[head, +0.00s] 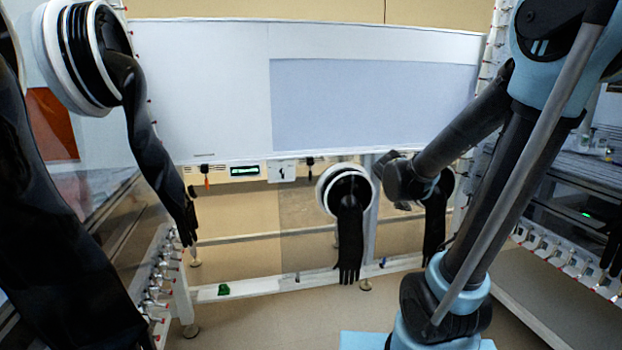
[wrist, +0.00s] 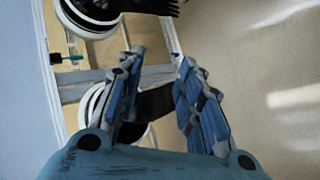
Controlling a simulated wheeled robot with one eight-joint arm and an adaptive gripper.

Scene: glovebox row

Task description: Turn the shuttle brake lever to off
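I cannot tell for certain which part is the shuttle brake lever. Under the white panel in the head view hang a small orange-tipped lever (head: 206,178) on a dark mount and a small black lever (head: 310,163). A white box (head: 282,171) with a black mark sits between them. In the wrist view a small dark part with a teal tip (wrist: 66,59) shows at the left, outside the fingers. My gripper (wrist: 162,57) is open and empty, with blue-padded fingers apart. In the head view the arm's end is in front of the right glove ports, right of the levers.
A glove port (head: 345,190) with a hanging black glove is left of my arm's end, another (head: 437,190) partly behind it. A large port (head: 85,55) with a long glove hangs at the left. A green-lit display (head: 244,171) sits under the panel.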

